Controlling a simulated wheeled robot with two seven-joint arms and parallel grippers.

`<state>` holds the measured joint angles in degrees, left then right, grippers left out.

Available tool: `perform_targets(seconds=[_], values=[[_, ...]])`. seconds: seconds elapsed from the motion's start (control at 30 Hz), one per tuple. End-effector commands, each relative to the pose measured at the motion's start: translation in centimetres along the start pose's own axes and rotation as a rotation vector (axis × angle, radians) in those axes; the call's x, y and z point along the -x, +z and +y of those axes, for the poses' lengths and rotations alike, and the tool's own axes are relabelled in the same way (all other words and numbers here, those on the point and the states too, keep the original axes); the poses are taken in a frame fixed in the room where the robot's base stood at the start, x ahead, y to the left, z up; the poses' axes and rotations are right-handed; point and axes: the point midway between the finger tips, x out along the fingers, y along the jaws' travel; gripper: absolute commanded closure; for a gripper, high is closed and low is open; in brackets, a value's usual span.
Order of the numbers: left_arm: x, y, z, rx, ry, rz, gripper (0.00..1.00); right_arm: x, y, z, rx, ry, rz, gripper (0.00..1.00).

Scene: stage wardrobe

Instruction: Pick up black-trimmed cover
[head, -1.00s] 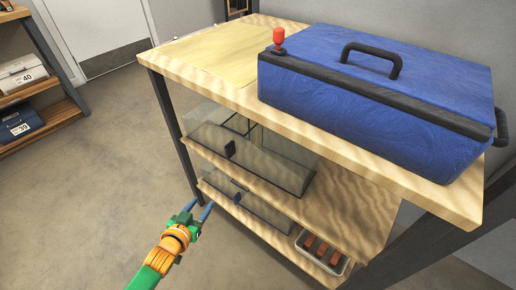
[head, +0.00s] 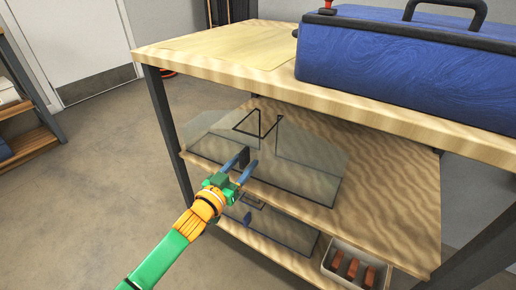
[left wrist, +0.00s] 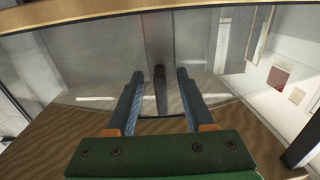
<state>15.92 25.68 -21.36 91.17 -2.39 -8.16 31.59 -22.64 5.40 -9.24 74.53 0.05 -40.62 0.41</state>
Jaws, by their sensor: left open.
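The black-trimmed cover (head: 312,183) is a clear, see-through box with thin black edges on the middle shelf. Its small dark handle (head: 243,157) stands out from the front face. My left gripper (head: 242,169) is at this handle with its two blue fingers open. In the left wrist view the handle (left wrist: 161,90) stands between the fingers (left wrist: 158,92), with a gap visible on both sides. The clear front pane fills much of that view behind it. My right gripper is in neither view.
The wooden table top (head: 215,50) overhangs the shelf and carries a large blue case (head: 390,62). A similar clear box (head: 285,233) is on the lower shelf, beside a tray (head: 385,262) with reddish-brown blocks. Dark table legs (head: 168,130) frame the shelves. Floor at left is clear.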

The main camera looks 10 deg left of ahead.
Motion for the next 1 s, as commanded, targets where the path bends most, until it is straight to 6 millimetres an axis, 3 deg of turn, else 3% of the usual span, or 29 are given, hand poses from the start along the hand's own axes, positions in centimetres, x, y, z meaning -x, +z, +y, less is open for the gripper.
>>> perform_targets(seconds=[0.07, 0.2, 0.27, 0.67, 0.83, 0.97, 1.0], values=[[0.0, 0.0, 0.0, 0.000, 0.000, 0.000, 0.50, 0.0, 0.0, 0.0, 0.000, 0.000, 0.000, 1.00], [0.0, 0.0, 0.0, 0.000, 0.000, 0.000, 0.88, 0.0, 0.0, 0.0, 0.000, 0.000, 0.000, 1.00], [0.0, 0.0, 0.0, 0.000, 0.000, 0.000, 1.00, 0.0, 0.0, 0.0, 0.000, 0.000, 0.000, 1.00], [0.1, -0.1, 0.0, 0.000, 0.000, 0.000, 1.00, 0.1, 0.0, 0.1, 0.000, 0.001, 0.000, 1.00], [0.0, -1.6, 0.0, -0.001, -0.001, 0.000, 1.00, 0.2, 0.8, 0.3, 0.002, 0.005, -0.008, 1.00], [0.0, -4.3, 0.0, -0.003, 0.000, 0.003, 1.00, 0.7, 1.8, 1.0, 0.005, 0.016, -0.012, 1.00], [0.8, -3.9, 0.0, 0.000, 0.000, -0.002, 1.00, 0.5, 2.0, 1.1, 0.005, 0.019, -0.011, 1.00]])
